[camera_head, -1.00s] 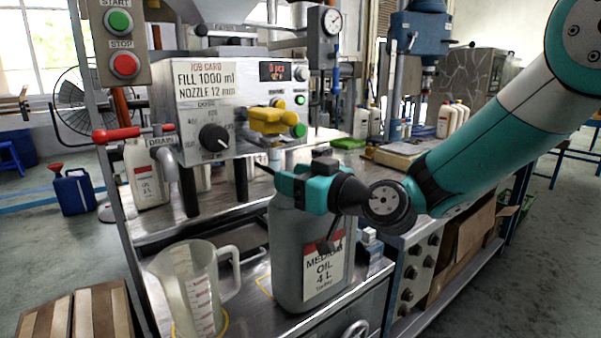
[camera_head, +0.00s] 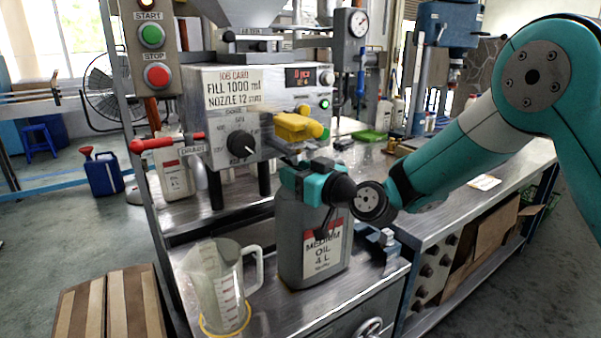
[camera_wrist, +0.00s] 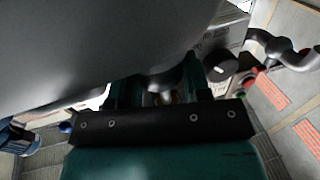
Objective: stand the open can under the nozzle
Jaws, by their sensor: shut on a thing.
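The grey oil can (camera_head: 292,245), labelled "MEDIUM OIL 4 L", is upright in the head view. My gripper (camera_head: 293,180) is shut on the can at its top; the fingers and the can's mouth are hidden. A large grey surface, apparently the can (camera_wrist: 90,45), fills the upper left of the wrist view. The filling machine (camera_head: 238,88) stands behind, its card reading "FILL 1000 ml, NOZZLE 12 mm". My gripper is just below and in front of its yellow part (camera_head: 295,127). The nozzle tip is hidden, and I cannot tell whether the can touches the steel surface.
A clear measuring jug (camera_head: 217,285) stands close left of the can, on a yellow ring. A red-handled drain pipe (camera_head: 168,143) and a white jug (camera_head: 175,180) are further left. The right bench (camera_head: 440,205) is mostly clear.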

